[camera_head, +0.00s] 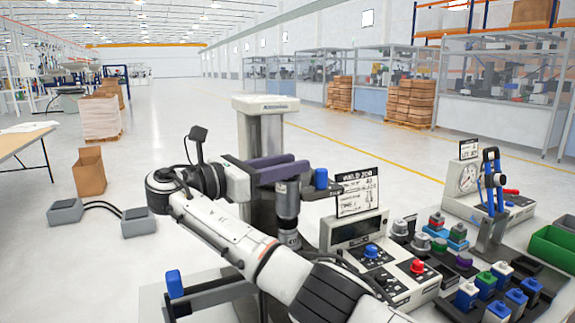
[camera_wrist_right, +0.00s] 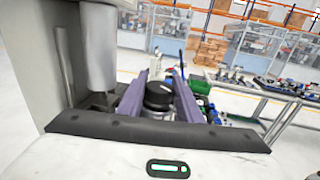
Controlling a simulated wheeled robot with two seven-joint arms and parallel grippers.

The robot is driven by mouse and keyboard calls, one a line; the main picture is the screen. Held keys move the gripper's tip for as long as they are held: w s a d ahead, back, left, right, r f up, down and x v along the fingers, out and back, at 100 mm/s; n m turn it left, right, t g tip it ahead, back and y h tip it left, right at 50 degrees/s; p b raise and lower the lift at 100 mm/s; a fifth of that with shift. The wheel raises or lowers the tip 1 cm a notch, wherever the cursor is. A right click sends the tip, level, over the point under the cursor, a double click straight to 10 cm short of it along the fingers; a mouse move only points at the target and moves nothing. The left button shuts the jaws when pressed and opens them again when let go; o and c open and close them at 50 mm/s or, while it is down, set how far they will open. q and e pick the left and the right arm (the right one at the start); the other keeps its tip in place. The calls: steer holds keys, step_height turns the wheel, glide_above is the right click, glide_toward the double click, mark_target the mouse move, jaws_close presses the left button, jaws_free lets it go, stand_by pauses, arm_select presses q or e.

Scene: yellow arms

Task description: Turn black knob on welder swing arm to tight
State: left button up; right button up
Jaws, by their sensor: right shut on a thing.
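My right gripper (camera_head: 290,168) has purple fingers and reaches in beside the grey welder column (camera_head: 262,135). In the right wrist view, its two fingers (camera_wrist_right: 158,88) stand on either side of the round black knob (camera_wrist_right: 157,98) and are shut on it. The knob has a light mark on its top. In the head view the knob is hidden by the fingers and wrist. A grey cylinder of the welder (camera_head: 288,205) stands below the fingers, and a blue-capped part (camera_head: 320,178) is just right of them. My left gripper is not in view.
The "WELD 200" sign (camera_head: 357,190) and a control box with a blue knob (camera_head: 371,251) and a red knob (camera_head: 416,267) stand at the right. Several small coloured parts, a blue-handled clamp (camera_head: 491,180) and a green bin (camera_head: 553,246) lie beyond.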

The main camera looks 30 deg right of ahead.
steer(key=shift+m+g, duration=0.3)
steer(key=shift+g, duration=0.1)
steer(key=o, duration=1)
steer(key=shift+d, duration=0.1)
steer(key=shift+o, duration=0.2)
steer(key=a, duration=0.7)
steer(key=shift+s+a, duration=0.25)
steer(key=shift+a, duration=0.05)
